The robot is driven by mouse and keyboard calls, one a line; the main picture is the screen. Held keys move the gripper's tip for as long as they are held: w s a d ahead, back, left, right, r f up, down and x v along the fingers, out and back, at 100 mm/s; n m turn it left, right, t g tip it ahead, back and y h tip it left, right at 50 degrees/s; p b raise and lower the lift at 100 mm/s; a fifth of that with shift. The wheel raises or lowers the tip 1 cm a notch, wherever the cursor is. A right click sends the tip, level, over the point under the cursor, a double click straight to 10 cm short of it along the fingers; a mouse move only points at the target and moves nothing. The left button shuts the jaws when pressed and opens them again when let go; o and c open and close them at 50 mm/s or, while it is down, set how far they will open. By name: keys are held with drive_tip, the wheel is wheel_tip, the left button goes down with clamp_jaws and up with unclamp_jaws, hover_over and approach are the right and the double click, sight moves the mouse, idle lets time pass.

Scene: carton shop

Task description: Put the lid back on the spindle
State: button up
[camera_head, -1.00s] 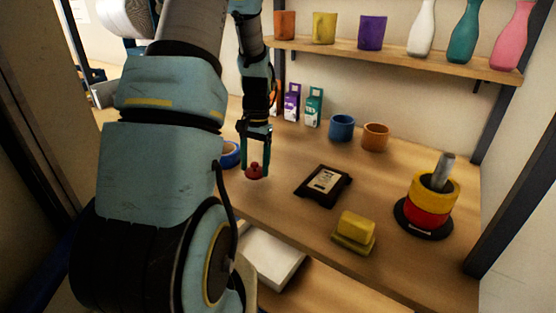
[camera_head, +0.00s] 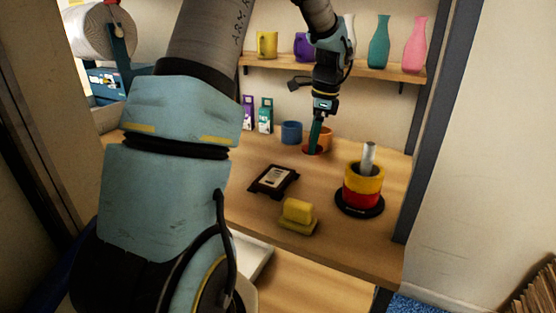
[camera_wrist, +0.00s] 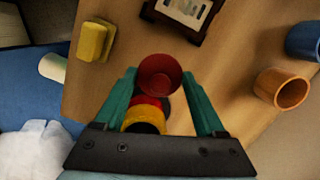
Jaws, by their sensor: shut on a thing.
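The spindle (camera_head: 369,158) is a grey upright post on a round black base, with a red ring (camera_head: 358,198) below and a yellow ring (camera_head: 364,182) above. The post's top sticks out bare. My gripper (camera_head: 314,147) is shut on the small red lid (camera_head: 312,151), holding it left of and behind the spindle, in front of the orange cup. In the wrist view the lid (camera_wrist: 160,76) shows as a round red piece between the green fingers. The yellow ring (camera_wrist: 142,124) shows partly below it; the fingers and the lid hide part of the spindle.
A black framed plaque (camera_head: 274,181) and a yellow block (camera_head: 298,213) lie on the tabletop left of the spindle. A blue cup (camera_head: 291,132) and an orange cup (camera_head: 326,138) stand at the back. A shelf (camera_head: 350,70) with vases and mugs hangs above.

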drive_tip(key=s+d+r+m, duration=0.1)
drive_tip(key=d+r+m, duration=0.2)
drive_tip(key=d+m, duration=0.1)
drive_tip(key=s+d+r+m+t, duration=0.1)
drive_tip(key=s+d+r+m, duration=0.1)
drive_tip(key=d+r+m, duration=0.2)
drive_tip(key=s+d+r+m+h, duration=0.1)
drive_tip(key=d+r+m, duration=0.2)
drive_tip(key=d+m, duration=0.1)
drive_tip(key=shift+s+d+r, duration=0.25)
drive_tip(key=shift+d+r, duration=0.1)
drive_tip(key=shift+d, duration=0.4)
drive_tip(key=m, duration=0.1)
drive_tip(key=b, duration=0.5)
hover_over(370, 143)
wheel_tip(370, 143, down, 4)
drive_tip(key=shift+s+r, duration=0.15)
drive_tip(key=shift+f, duration=1.05)
drive_tip(key=shift+r+p, duration=0.1)
drive_tip(key=shift+p, duration=0.6)
drive_tip(key=shift+f+p, duration=0.2)
drive_tip(key=shift+p, duration=0.5)
idle(0.5)
drive_tip(key=o, duration=1.3)
drive_tip(key=shift+r, duration=0.1)
